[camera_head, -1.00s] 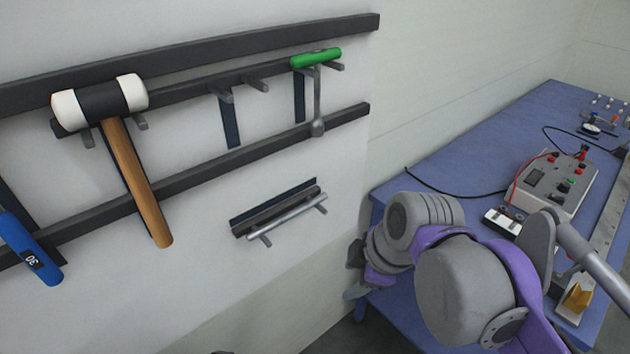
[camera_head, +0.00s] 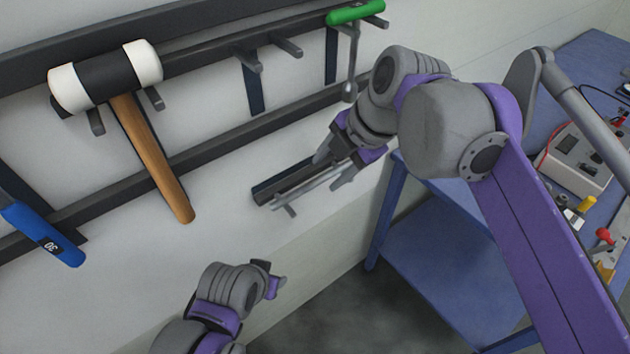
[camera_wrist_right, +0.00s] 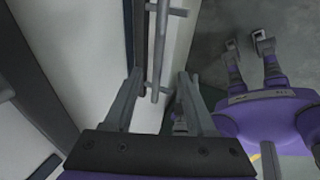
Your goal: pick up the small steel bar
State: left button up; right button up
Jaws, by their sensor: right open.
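The small steel bar (camera_head: 300,189) is a thin grey rod lying on short pegs in front of a dark bracket (camera_head: 268,189) low on the wall. My right gripper (camera_head: 330,172) is at the bar's right-hand end, with its fingers open on either side of it. In the right wrist view the bar (camera_wrist_right: 158,60) runs up between the two spread fingers (camera_wrist_right: 158,100); contact cannot be made out. My left gripper (camera_head: 272,280) is low, below the bracket and apart from the bar; its finger opening is unclear.
A mallet (camera_head: 150,160), a blue-handled tool (camera_head: 42,233) and a green-handled tool (camera_head: 355,12) hang on dark wall rails (camera_head: 200,153). A blue table (camera_head: 440,250) stands right of the wall, with an instrument box (camera_head: 575,160) on it.

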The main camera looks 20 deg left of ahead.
aim_at(316, 181)
jog(key=x, duration=0.4)
jog(key=shift+w+a+f, duration=0.2)
jog(key=shift+w+f, duration=0.05)
jog(key=shift+f, duration=0.05)
grip_shut()
jog(key=shift+r, duration=0.1)
dwell(1.0)
